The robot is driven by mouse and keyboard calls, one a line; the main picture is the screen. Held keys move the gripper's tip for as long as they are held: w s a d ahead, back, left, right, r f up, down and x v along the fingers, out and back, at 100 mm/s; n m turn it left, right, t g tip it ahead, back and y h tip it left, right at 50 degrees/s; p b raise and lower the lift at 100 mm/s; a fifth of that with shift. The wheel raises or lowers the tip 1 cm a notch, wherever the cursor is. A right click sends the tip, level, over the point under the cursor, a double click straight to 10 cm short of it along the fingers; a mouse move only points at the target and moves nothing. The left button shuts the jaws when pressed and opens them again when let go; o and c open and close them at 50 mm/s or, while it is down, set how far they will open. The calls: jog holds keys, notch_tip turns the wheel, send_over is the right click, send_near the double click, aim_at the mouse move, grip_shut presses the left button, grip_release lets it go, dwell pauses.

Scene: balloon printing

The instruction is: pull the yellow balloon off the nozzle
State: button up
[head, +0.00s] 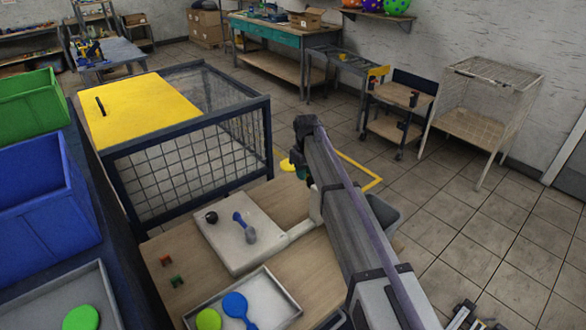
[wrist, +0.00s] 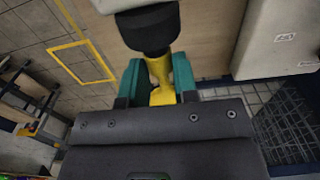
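The yellow balloon (wrist: 161,72) hangs from the black nozzle (wrist: 147,28) in the wrist view. Its upper end meets the nozzle's lower rim. My gripper (wrist: 159,83) has teal fingers on both sides of the balloon, just below the nozzle. The frame does not show clearly whether they press on it or only stand around it. In the head view my gripper (head: 301,166) is beyond the wooden table, mostly hidden by my arm. A yellow bit of the balloon (head: 287,164) shows to its left.
A white plate (head: 228,238) with a blue-handled tool lies on the table (head: 185,250). A grey tray (head: 270,300) holds green and blue paddle-shaped items. A mesh cage with a yellow top (head: 135,105) stands left of my gripper. A grey bin (head: 385,215) stands right of my arm.

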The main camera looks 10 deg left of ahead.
jog(key=c, duration=0.3)
jog(key=shift+w+a, duration=0.1)
dwell(0.3)
jog(key=shift+w+a, duration=0.35)
jog(key=shift+a, duration=0.05)
notch_tip(320, 180, up, 17)
jog(key=p, duration=1.7)
